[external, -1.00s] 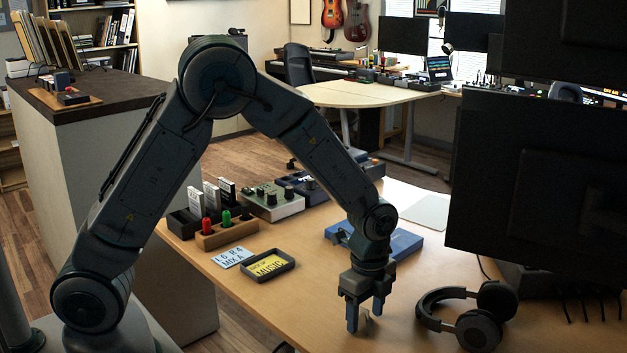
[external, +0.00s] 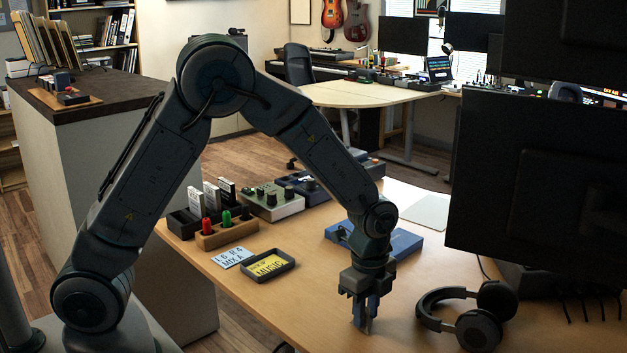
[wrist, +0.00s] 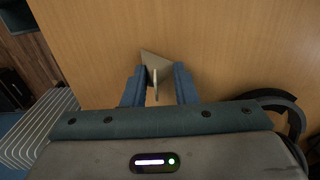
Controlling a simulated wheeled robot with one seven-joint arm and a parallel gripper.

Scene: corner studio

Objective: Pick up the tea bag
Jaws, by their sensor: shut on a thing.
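The tea bag (wrist: 155,62) is a small pale beige, pointed packet between my fingertips in the wrist view. Its near part stands edge-on between the two blue fingers. In the external view it is mostly hidden by my fingers, near the front of the wooden table. My gripper (external: 365,325) points down with its fingertips low at the tabletop, and it also shows in the wrist view (wrist: 158,88). It is shut on the tea bag. I cannot tell whether the bag is clear of the table.
Black headphones (external: 468,318) lie to the right of my gripper. A blue device (external: 405,243) sits behind it. A black tray with a yellow card (external: 268,264) and a light blue card (external: 232,257) lie to the left. A large monitor (external: 535,180) stands at the right.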

